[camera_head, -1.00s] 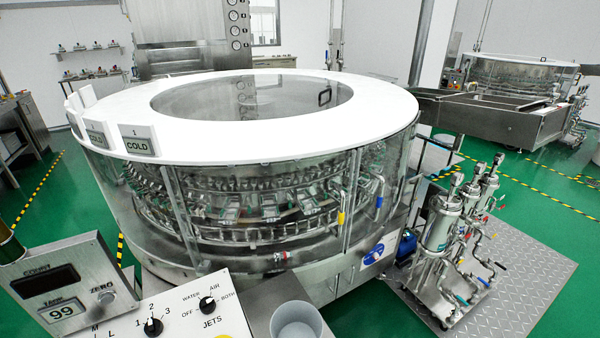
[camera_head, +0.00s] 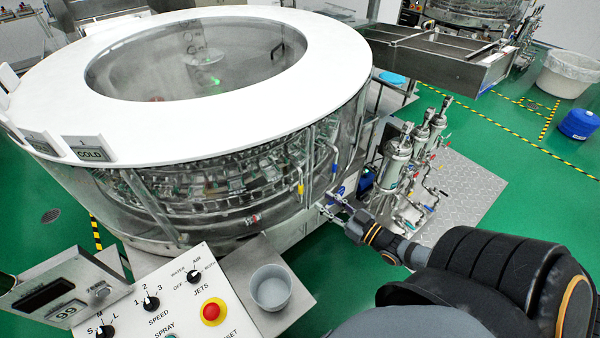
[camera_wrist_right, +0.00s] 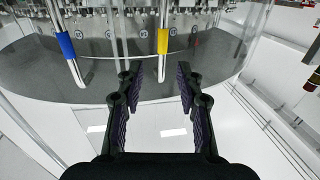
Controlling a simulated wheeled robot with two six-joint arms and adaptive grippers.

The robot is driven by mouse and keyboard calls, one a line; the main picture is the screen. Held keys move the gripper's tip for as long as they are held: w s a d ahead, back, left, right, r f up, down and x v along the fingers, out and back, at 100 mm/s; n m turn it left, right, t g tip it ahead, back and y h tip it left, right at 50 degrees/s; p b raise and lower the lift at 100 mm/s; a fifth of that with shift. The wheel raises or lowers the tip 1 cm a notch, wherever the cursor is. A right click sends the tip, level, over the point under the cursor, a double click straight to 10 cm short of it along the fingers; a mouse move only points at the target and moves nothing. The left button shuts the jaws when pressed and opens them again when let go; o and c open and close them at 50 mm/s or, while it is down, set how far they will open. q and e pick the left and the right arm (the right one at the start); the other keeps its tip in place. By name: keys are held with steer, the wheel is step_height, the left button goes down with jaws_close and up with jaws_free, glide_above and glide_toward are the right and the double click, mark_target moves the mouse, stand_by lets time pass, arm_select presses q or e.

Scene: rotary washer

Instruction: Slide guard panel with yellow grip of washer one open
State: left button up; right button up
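The washer (camera_head: 190,135) is a large round machine with a white ring top and clear curved guard panels, with a "1 COLD" sign (camera_head: 90,149) on its rim. The yellow grip (camera_head: 300,188) sits on a bent metal handle of a clear panel at the front right; it also shows in the right wrist view (camera_wrist_right: 163,41). A blue grip (camera_wrist_right: 65,45) is on a neighbouring handle. My right gripper (camera_head: 335,207) is open and empty, just right of and below the yellow grip. In the right wrist view its fingers (camera_wrist_right: 158,82) point toward the yellow handle, apart from it. My left gripper is out of view.
A control panel (camera_head: 150,280) with knobs and a red button (camera_head: 213,311) stands at the front left, with a grey cup (camera_head: 270,287) beside it. Metal filter cylinders (camera_head: 395,160) stand on a metal plate right of the washer.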

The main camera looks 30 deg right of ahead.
mark_target(302, 185)
steer(key=b+x, duration=0.1)
steer(key=x, duration=0.2)
steer(key=b+x, duration=0.2)
steer(key=x, duration=0.1)
steer(key=b+x, duration=0.2)
steer(key=x, duration=0.2)
steer(key=shift+a+r, duration=0.15)
steer(key=shift+r, duration=0.1)
steer(key=shift+w+r, duration=0.15)
steer(key=shift+w, duration=0.1)
steer(key=shift+r, duration=0.1)
steer(key=shift+c, duration=0.7)
jaws_close()
